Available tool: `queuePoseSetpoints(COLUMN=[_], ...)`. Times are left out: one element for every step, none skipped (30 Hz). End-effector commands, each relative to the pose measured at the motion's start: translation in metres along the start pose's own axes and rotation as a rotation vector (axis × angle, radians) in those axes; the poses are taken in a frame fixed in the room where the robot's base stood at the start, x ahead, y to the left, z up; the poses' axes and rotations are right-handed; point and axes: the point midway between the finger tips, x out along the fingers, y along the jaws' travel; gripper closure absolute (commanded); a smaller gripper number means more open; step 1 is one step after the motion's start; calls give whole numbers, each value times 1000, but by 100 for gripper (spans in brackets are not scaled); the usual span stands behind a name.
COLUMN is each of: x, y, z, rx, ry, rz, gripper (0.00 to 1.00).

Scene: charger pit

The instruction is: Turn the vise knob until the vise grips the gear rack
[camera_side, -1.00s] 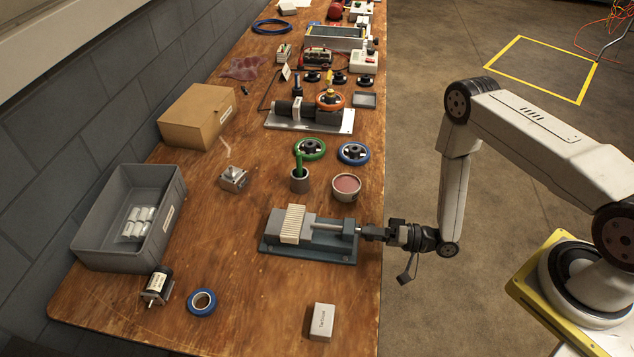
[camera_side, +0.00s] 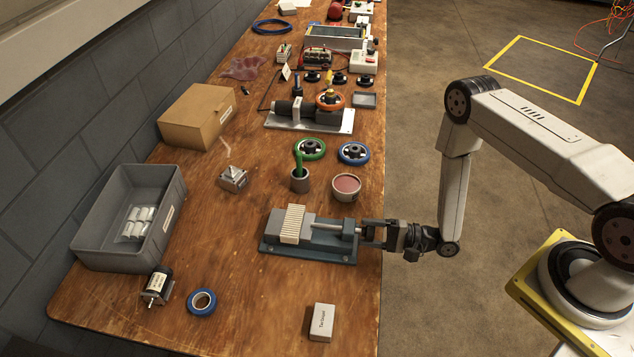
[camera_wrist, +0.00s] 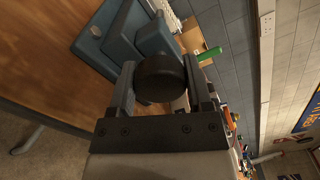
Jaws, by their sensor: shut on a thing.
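The vise (camera_side: 330,247) is blue-grey and lies on the wooden table near its right edge. The cream ribbed gear rack (camera_side: 292,224) sits at the vise's jaws, upright; whether the jaws touch it is too small to tell. In the side view the fingers mostly hide the knob.
A pink-filled tub (camera_side: 346,187) and a grey cup (camera_side: 300,182) with a green-handled tool stand behind the vise. A small white box (camera_side: 322,322) and a blue tape roll (camera_side: 202,302) lie in front. The table just in front of the vise is clear.

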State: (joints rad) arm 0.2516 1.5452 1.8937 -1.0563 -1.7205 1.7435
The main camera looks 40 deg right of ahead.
Motion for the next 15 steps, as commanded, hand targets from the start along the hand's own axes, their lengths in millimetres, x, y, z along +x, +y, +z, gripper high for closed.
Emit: queuePoseSetpoints(x=[-1, -1, -1, -1, -1, -1, -1, -1, -1, -1, -1, -1, -1, -1, -1], y=[1, 1, 1, 1, 0, 0, 0, 0, 0, 0, 0, 0, 0, 0, 0], z=[0, 0, 0, 0, 0, 0, 0, 0, 0, 0, 0, 0, 0, 0, 0], rx=[25, 37, 52, 62, 69, 78, 84, 88, 92, 94, 96, 97, 97, 97, 97], ry=[2, 2, 1, 1, 1, 1, 1, 1, 1, 1, 1, 1, 1, 1, 1], rz=[2, 2, 2, 2, 2, 2, 2, 2, 2, 2, 2, 2, 2, 2, 2], gripper=[95, 95, 95, 95, 95, 95, 95, 95, 95, 95, 95, 95, 95, 95, 95])
